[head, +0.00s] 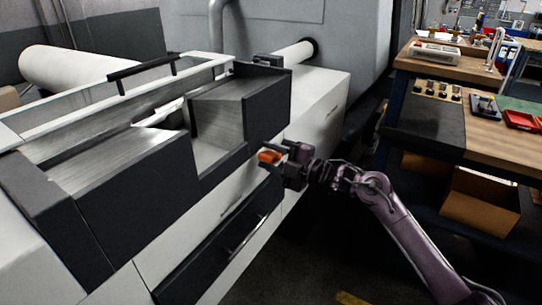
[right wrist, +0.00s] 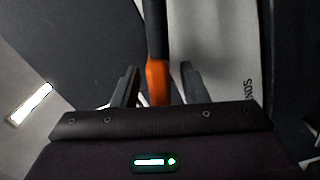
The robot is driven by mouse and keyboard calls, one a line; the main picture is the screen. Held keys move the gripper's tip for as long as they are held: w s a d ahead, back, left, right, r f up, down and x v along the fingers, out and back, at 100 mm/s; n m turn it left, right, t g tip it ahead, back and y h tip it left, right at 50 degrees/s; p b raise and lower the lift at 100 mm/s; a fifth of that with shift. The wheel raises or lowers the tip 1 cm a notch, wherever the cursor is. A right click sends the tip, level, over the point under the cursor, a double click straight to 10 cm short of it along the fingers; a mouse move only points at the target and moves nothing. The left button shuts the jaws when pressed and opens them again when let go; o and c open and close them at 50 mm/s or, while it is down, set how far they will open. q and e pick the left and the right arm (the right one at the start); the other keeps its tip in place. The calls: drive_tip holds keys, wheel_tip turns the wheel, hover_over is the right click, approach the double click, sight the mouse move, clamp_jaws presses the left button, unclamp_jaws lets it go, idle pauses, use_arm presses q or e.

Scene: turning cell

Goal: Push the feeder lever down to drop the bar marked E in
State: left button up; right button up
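The feeder lever shows its orange grip (head: 268,156) at the front of the dark bar feeder (head: 268,105) in the head view. In the right wrist view the orange grip (right wrist: 158,80) on a dark shaft stands between the two fingers. My right gripper (head: 281,157) is at the lever. In the right wrist view my right gripper (right wrist: 160,72) is open, with a gap on each side of the grip. Silvery bar stock (head: 225,105) shows in the feeder. I cannot make out any mark E. My left gripper is not in view.
A white cabinet (head: 318,118) is under the feeder, with a dark drawer (head: 215,265) and handle below. A workbench (head: 480,70) with trays and an open cardboard box (head: 480,200) below stands at right. The floor between is clear apart from my right arm.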

clamp_jaws()
drive_tip(key=shift+f, duration=0.1)
